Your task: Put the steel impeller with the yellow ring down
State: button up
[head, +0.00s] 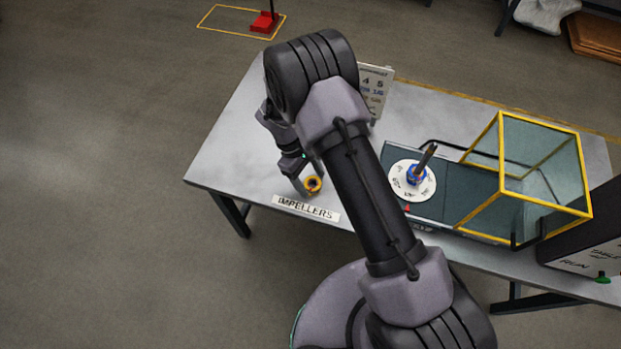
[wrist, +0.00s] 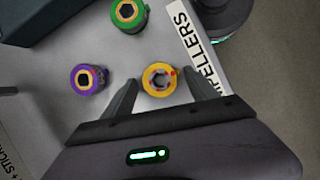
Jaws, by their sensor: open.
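The steel impeller with the yellow ring (wrist: 161,79) stands on the table beside the IMPELLERS label. In the wrist view it sits between the tips of my gripper (wrist: 161,90), which is open with a finger on either side. I cannot tell whether either finger touches it. In the head view the yellow-ringed impeller (head: 312,184) shows just beside my gripper (head: 303,178) near the table's front left edge.
An impeller with a purple ring (wrist: 88,79) and one with a green ring (wrist: 129,14) stand close by. The IMPELLERS label (head: 306,207) lies along the front edge. A yellow-framed guard (head: 530,175) and a white dial (head: 412,181) with an upright shaft are to the right.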

jog(key=w+a+r+m+t+y+p, duration=0.1)
jog(key=w+r+m+p, duration=0.15)
jog(key=r, duration=0.95)
jog(key=w+r+m+y+p, duration=0.1)
jog(key=r+p, duration=0.2)
jog(key=r, duration=0.9)
jog(key=s+d+r+m+t+y, duration=0.1)
jog(key=s+d+r+m, duration=0.15)
jog(key=r, duration=0.35)
jog(key=s+d+r+m+t+y, duration=0.1)
jog(key=s+d+r+m, duration=0.1)
jog(key=s+r, duration=0.35)
jog(key=s+d+r+m+t+y, duration=0.1)
jog(key=s+d+r+m+t, duration=0.1)
jog(key=s, duration=0.4)
jog(key=s+d+r+m+t, duration=0.2)
jog(key=s+r+m+t, duration=0.1)
jog(key=s+r+m, duration=0.2)
jog(key=s+r, duration=0.2)
jog(key=shift+s+d+y, duration=0.3)
jog(key=shift+d+y, duration=0.1)
